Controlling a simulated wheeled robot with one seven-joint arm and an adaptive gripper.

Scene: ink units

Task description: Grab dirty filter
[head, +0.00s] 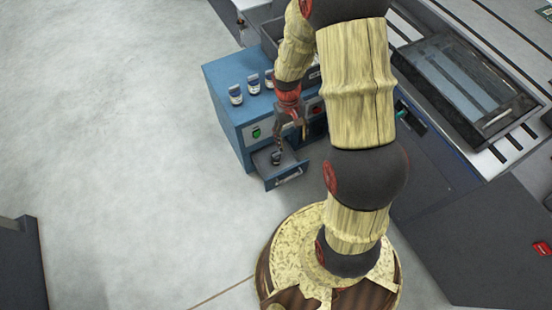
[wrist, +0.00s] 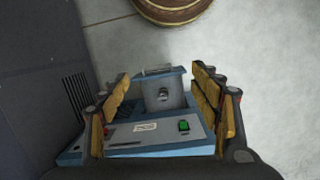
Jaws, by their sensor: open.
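A small dark round item, apparently the dirty filter (head: 276,157), sits in the open drawer (head: 291,170) of a blue cabinet (head: 236,121). The item (wrist: 164,94) also shows in the wrist view, inside the grey drawer, between the two fingers but farther off. My gripper (head: 291,140) hangs pointing down by the cabinet front, above the drawer. In the wrist view my gripper (wrist: 160,83) is open, one finger on each side, with nothing held. The item's fine detail is too small to tell.
Several white-and-blue bottles (head: 236,95) stand on the cabinet top. A green switch (wrist: 184,126) is on the cabinet's front panel. A dark tray with a glassy surface (head: 465,85) lies on the machine at right. The floor (head: 120,150) at left is clear.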

